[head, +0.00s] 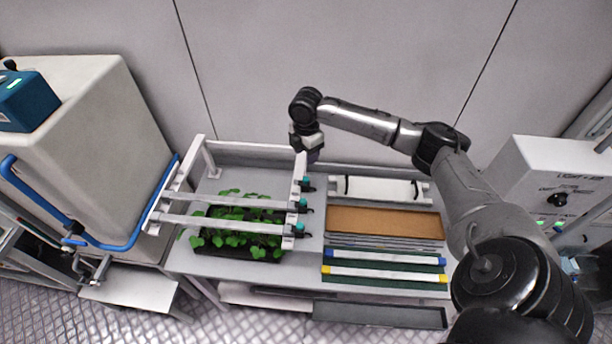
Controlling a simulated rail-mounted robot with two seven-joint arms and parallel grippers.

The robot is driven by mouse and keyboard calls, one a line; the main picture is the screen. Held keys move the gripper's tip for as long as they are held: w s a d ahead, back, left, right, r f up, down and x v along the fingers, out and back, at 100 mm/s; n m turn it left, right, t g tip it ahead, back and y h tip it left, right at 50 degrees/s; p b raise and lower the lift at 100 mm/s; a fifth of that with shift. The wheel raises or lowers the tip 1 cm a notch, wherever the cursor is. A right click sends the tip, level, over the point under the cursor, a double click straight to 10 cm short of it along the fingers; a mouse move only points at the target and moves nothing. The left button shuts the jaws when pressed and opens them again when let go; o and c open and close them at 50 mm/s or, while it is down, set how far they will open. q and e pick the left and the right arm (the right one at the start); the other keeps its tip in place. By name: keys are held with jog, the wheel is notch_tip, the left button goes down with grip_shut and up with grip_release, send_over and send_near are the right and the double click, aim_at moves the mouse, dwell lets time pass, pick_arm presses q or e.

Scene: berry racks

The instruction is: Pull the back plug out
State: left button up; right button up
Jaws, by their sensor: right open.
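A rack with white light bars stands over a tray of green seedlings (238,228) on the bench. Teal and black plugs sit at the right ends of the bars: the back plug (307,183), the middle plug (302,205) and the front plug (298,229). My right gripper (313,157) points down at the rack's back right corner, behind and above the back plug, apart from it as far as I can see. It is open; its fingers are small and partly hidden. My left gripper is not in view.
A blue pipe (125,246) runs at left beside a large beige tank (100,130). A control box (545,175) stands at right.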

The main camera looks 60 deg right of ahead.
aim_at(306, 179)
notch_tip(306, 179, down, 10)
jog(key=shift+a+r+p, duration=0.1)
jog(key=shift+p, duration=0.7)
jog(key=shift+f, duration=0.7)
jog(key=shift+c, duration=0.2)
grip_shut()
